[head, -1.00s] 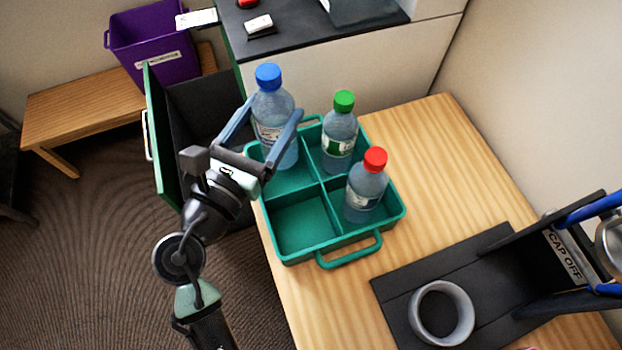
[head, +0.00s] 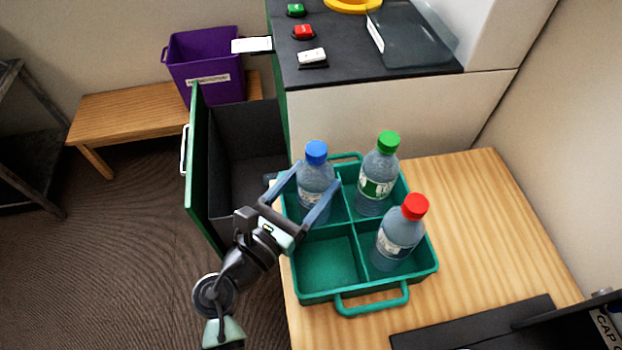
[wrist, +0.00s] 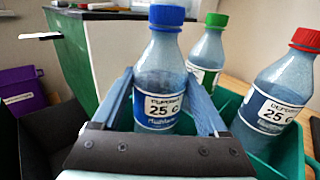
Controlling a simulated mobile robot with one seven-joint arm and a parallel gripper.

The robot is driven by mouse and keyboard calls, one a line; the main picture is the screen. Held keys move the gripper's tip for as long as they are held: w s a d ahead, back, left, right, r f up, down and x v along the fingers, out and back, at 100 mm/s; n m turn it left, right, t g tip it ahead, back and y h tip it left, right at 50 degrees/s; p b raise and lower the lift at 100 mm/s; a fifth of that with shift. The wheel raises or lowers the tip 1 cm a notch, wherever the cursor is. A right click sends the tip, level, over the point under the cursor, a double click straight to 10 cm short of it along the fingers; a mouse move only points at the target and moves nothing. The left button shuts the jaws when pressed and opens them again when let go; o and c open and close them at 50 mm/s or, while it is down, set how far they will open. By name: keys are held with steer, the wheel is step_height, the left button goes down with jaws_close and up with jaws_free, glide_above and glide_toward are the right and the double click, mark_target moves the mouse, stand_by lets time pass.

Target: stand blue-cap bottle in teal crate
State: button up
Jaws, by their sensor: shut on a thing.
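The blue-cap bottle (head: 316,182) is upright between the fingers of my gripper (head: 318,174), which is shut on its body. It is in the back left compartment of the teal crate (head: 326,266), its lower part behind the compartment walls and my fingers. I cannot tell whether its base touches the crate floor. In the wrist view the blue-cap bottle (wrist: 160,70) stands between both fingers, its label facing the camera. The teal crate (wrist: 291,152) shows behind and to the right there.
The green-cap bottle (head: 377,185) stands in the back right compartment and the red-cap bottle (head: 398,240) in the front right. The front left compartment is empty. An open green drawer (head: 203,165) is left of the crate. A purple bin (head: 207,62) stands on a wooden bench (head: 115,115).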

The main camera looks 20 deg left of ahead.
steer(key=shift+s+f, duration=0.1)
steer(key=shift+f, duration=0.65)
jaws_close()
steer(key=o, duration=1.4)
jaws_free()
steer(key=shift+c, duration=0.2)
steer(key=shift+r, duration=0.7)
steer(key=s+a, duration=0.2)
steer(key=s, duration=0.9)
steer(key=shift+s+r, duration=0.15)
steer(key=shift+s, duration=0.2)
steer(key=shift+a, duration=0.1)
